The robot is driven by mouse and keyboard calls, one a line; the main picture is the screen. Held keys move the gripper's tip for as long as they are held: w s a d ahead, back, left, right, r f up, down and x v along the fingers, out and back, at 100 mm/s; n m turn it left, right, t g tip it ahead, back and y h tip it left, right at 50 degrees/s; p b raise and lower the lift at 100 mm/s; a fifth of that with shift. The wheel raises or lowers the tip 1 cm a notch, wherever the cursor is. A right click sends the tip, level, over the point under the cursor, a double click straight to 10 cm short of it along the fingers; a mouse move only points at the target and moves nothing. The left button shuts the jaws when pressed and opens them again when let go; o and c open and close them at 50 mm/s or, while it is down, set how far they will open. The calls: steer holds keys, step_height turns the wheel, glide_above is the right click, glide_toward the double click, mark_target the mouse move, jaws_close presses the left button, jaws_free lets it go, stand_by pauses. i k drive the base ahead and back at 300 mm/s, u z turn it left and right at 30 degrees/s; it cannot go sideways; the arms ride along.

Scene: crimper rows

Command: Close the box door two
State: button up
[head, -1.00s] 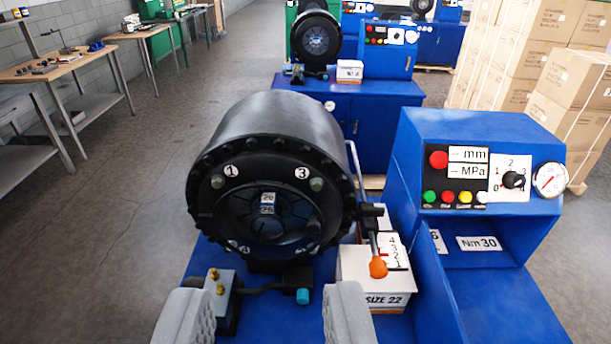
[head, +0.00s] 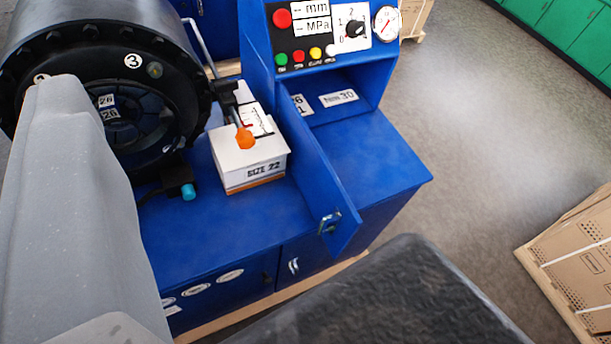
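The box door (head: 325,190) is a blue panel with a small metal handle (head: 329,222). It stands open at the left side of the control box's lower compartment (head: 335,98), sticking out toward me. The compartment shows a "Nm 30" label inside. My gripper (head: 238,170) is open and empty: a pale grey finger fills the left of the view and a dark finger shows at the bottom. The door's handle lies beyond the gap between the fingers, and no contact is visible.
A white "SIZE 22" box (head: 250,170) with an orange-knobbed lever (head: 244,137) above it stands left of the door. The black crimper head (head: 110,50) is behind the left finger. Cartons (head: 580,260) stand at right; the floor (head: 480,170) between is clear.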

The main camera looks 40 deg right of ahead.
mark_target(335, 215)
steer(key=z, duration=0.8)
